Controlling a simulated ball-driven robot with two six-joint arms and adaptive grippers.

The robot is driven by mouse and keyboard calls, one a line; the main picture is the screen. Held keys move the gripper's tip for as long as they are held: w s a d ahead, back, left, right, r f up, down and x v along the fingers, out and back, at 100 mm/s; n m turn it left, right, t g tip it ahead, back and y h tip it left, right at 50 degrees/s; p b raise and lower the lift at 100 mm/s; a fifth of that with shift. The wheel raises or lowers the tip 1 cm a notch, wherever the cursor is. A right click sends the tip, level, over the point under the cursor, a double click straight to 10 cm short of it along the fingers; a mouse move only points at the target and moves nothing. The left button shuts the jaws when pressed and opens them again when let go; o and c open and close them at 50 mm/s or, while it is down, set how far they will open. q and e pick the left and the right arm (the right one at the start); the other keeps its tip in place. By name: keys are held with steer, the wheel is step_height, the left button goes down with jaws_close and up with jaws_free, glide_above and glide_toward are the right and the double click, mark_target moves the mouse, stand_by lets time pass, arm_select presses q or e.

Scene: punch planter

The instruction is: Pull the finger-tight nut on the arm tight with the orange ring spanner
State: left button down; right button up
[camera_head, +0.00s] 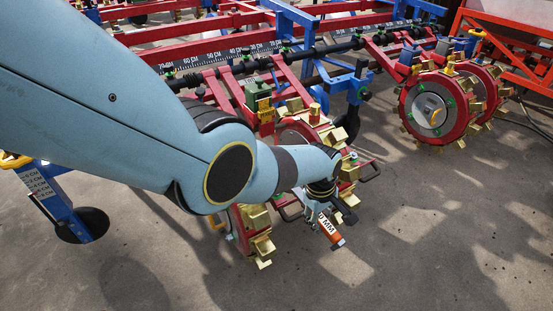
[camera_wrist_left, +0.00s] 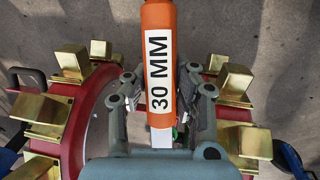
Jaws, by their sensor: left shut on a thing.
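My left gripper (camera_head: 327,207) is low beside the near punch wheel, shut on the orange ring spanner (camera_head: 331,233). The spanner's handle points down and to the right, away from the wheel. In the left wrist view the orange spanner (camera_wrist_left: 157,25), with a white "30 MM" label, runs between the fingers of my left gripper (camera_wrist_left: 160,85). Its ring end is hidden, and I cannot make out the nut or whether the spanner sits on it. My right gripper is not in view.
The near red wheel (camera_wrist_left: 78,125) with gold punches lies close behind the gripper. A second punch wheel (camera_head: 432,108) stands at the right. A red and blue frame with a centimetre scale (camera_head: 225,55) spans the back. The concrete floor (camera_head: 430,230) is clear at lower right.

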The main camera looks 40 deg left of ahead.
arm_select(q)
steer(key=shift+w, duration=0.2)
steer(key=shift+d+r, duration=0.1)
